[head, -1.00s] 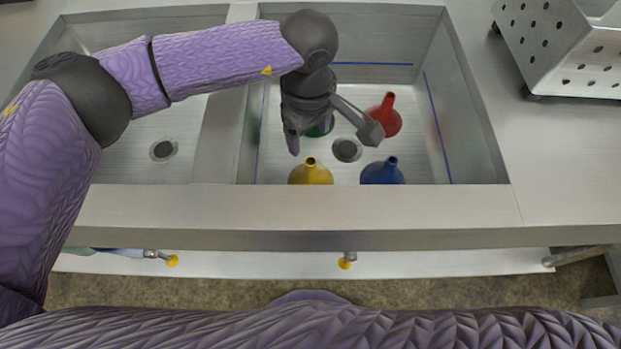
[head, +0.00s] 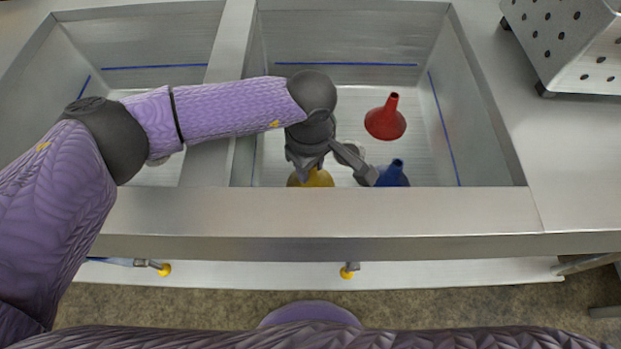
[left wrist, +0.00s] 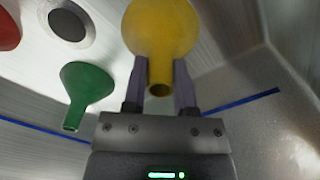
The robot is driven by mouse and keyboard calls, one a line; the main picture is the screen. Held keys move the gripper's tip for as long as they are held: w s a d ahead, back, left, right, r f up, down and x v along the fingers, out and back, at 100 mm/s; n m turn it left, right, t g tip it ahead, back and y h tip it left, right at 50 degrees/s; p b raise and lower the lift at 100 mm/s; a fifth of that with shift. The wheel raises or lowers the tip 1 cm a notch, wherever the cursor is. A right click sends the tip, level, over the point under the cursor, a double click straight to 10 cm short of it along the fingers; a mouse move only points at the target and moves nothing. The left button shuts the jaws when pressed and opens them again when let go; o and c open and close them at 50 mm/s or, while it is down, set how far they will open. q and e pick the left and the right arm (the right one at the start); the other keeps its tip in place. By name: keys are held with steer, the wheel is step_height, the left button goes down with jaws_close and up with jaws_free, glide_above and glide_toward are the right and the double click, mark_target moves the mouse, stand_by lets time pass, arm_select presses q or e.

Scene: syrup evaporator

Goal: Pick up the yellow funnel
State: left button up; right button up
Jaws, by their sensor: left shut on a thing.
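The yellow funnel (head: 312,179) stands in the right sink basin, near its front wall, and is partly hidden by my left gripper (head: 332,172) in the head view. In the left wrist view the yellow funnel (left wrist: 160,35) has its spout between the two fingers of my left gripper (left wrist: 160,80). The fingers are shut on the spout, and the wide cone lies beyond them. I cannot tell whether the funnel touches the basin floor. My right gripper is not in view.
A blue funnel (head: 394,174) stands close to the right of my left gripper. A red funnel (head: 386,120) stands farther back. A green funnel (left wrist: 85,88) and the drain (left wrist: 70,24) show in the left wrist view. A perforated metal box (head: 570,45) stands on the right counter.

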arm_select(q)
jaws_close()
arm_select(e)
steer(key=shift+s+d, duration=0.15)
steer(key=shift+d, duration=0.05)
arm_select(q)
steer(key=shift+r, duration=0.3)
step_height(320, 180, up, 10)
steer(key=p, duration=0.3)
steer(key=shift+f+p, duration=0.25)
steer(key=shift+p, duration=0.15)
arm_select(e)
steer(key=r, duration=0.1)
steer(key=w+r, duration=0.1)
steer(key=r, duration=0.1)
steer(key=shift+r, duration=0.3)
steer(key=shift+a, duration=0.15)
arm_select(q)
step_height(320, 180, up, 18)
steer(key=p, duration=1)
steer(key=shift+f, duration=0.2)
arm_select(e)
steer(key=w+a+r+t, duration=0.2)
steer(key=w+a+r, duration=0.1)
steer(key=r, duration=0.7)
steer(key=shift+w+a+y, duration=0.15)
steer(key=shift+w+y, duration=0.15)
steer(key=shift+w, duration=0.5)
